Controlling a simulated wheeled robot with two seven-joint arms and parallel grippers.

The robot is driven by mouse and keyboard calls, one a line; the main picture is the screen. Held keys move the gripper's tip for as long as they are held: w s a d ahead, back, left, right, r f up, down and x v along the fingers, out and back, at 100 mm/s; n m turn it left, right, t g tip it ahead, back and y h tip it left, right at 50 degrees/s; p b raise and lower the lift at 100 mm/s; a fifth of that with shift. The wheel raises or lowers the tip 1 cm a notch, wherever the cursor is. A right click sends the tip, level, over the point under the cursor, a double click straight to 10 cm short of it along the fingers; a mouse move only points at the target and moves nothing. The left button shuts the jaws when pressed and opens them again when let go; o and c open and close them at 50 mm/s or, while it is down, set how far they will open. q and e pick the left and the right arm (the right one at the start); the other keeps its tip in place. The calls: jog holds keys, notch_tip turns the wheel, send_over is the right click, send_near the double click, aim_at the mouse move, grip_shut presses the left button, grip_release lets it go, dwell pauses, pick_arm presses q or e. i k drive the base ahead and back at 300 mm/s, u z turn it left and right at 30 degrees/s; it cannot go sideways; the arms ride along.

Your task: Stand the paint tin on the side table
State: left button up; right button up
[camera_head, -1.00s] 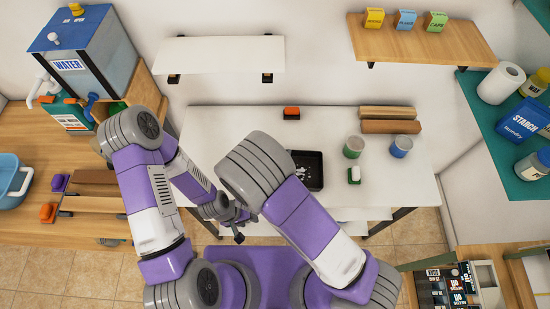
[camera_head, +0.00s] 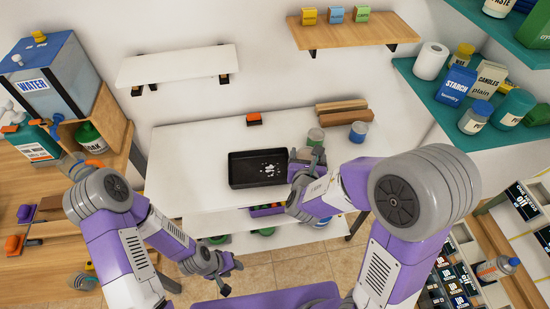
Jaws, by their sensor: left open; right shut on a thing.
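A small tin with a green band (camera_head: 316,135) stands upright on the white table (camera_head: 190,140), right of the black tray. A similar tin with a blue band (camera_head: 358,131) stands to its right. I cannot read which one is paint. My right gripper (camera_head: 309,156) is shut at the near side of the green-banded tin; its fingers hide the tin's lower part and the exact contact. My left gripper (camera_head: 228,276) is open and empty, low in front of the table, away from both tins.
A black tray (camera_head: 240,183) with white specks lies on the table, with an orange-red block (camera_head: 254,119) behind it and wooden bars (camera_head: 340,114) at the back right. The table's left part is clear. Shelves line the walls. A wooden bench (camera_head: 60,262) is at left.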

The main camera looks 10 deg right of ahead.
aim_at(178, 191)
jog(key=z, duration=1.25)
jog(key=k, duration=1.15)
jog(key=u, duration=1.8)
jog(key=i, duration=0.5)
